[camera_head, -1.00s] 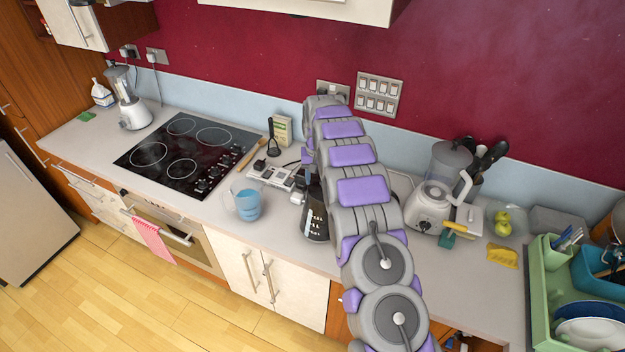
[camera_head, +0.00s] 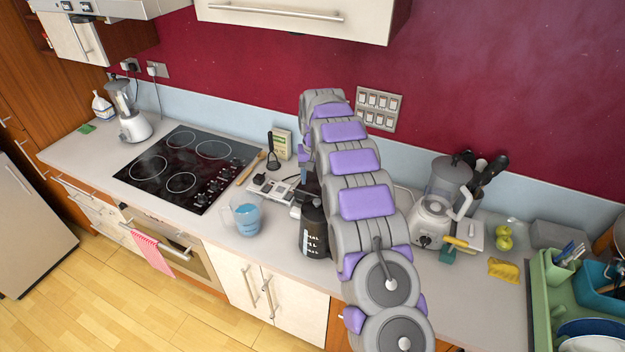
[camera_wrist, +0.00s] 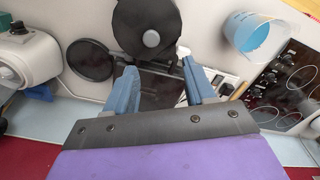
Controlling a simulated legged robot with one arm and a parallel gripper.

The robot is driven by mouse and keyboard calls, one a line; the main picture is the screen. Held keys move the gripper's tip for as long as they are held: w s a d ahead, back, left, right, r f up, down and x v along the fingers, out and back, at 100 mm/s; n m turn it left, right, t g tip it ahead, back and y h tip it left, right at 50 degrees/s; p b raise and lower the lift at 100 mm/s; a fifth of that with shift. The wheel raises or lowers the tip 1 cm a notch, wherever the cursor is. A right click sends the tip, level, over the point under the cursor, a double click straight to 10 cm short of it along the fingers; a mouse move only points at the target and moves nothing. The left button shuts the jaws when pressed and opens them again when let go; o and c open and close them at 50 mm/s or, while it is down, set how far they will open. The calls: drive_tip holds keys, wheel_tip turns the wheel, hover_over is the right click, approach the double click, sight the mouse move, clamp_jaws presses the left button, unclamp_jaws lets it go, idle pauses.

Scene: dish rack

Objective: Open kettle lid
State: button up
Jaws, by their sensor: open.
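A black kettle (camera_head: 313,236) with white markings stands on the counter, partly hidden behind my arm in the head view. In the wrist view the dark kettle (camera_wrist: 140,15) is at the top, with a round grey knob or button (camera_wrist: 151,39) facing me. My gripper (camera_wrist: 158,66) is open, its two blue fingers spread and pointing towards the kettle. Nothing shows held between them. Whether a finger touches the kettle I cannot tell. In the head view the fingers are hidden by my arm.
A jug of blue liquid (camera_head: 246,218) stands left of the kettle. A power strip (camera_head: 272,188) lies behind it. A black disc (camera_wrist: 90,60) lies beside the kettle. A black hob (camera_head: 185,165) is further left. A food processor (camera_head: 438,210) is to the right, and a green dish rack (camera_head: 541,300) far right.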

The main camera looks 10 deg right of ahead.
wheel_tip(320, 180, up, 11)
drive_tip(key=p, duration=0.4)
drive_tip(key=shift+r, duration=0.2)
idle(0.8)
drive_tip(key=shift+w+d, duration=0.1)
drive_tip(key=shift+d, duration=0.05)
idle(0.4)
